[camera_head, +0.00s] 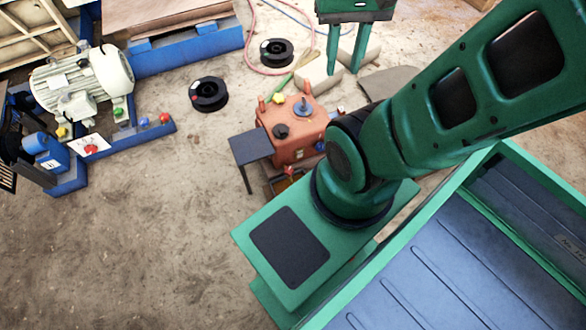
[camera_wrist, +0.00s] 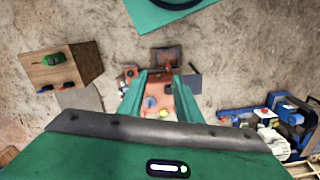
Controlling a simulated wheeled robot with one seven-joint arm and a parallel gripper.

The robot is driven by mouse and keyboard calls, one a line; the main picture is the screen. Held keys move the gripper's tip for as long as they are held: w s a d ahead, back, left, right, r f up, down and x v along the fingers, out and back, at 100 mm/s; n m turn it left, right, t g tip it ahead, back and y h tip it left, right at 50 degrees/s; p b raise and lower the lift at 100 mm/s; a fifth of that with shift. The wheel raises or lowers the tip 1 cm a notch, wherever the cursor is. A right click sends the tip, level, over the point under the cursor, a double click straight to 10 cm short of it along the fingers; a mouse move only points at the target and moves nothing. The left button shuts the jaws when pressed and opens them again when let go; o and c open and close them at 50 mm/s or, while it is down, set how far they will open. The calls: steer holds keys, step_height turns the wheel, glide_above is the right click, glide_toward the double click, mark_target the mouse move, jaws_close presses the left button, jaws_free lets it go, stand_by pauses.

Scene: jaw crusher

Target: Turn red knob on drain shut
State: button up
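An orange machine unit (camera_head: 297,128) stands on the floor in the middle of the head view. A small red knob (camera_head: 290,170) sits low on its near side, above a dark open tray (camera_head: 285,184) that may be the drain. Yellow, blue and black knobs are on its top. My gripper (camera_head: 346,70) is at the top, behind and above the unit, with its two green fingers apart and nothing between them.
A dark flat plate (camera_head: 251,147) projects left of the unit. My arm covers its right side. Left stand a white motor (camera_head: 82,80) and a blue frame (camera_head: 150,130) with another red knob (camera_head: 91,149). Two black reels (camera_head: 209,94) and hoses lie behind. The front-left floor is clear.

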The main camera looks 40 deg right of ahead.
steer(key=o, duration=0.7)
steer(key=shift+s+d+r, duration=0.15)
steer(key=shift+s+r, duration=0.1)
steer(key=shift+s, duration=0.2)
steer(key=shift+c, duration=0.2)
steer(key=w+d+f+n+h, duration=0.1)
steer(key=w+d+f, duration=0.2)
steer(key=w+f, duration=0.35)
steer(key=w+d+f+n, duration=0.2)
steer(key=w+d+f, duration=0.2)
steer(key=w, duration=0.6)
steer(key=w+d+f+n, duration=0.1)
steer(key=w+f, duration=0.3)
steer(key=f, duration=0.5)
steer(key=w+d+f+n, duration=0.1)
steer(key=w+f, duration=0.3)
steer(key=f, duration=0.4)
steer(key=n, duration=0.3)
glide_toward(289, 170)
steer(key=shift+y, duration=0.4)
steer(key=f, duration=0.8)
steer(key=shift+s+d+f, duration=0.2)
steer(key=shift+d, duration=0.15)
steer(key=shift+c, duration=0.3)
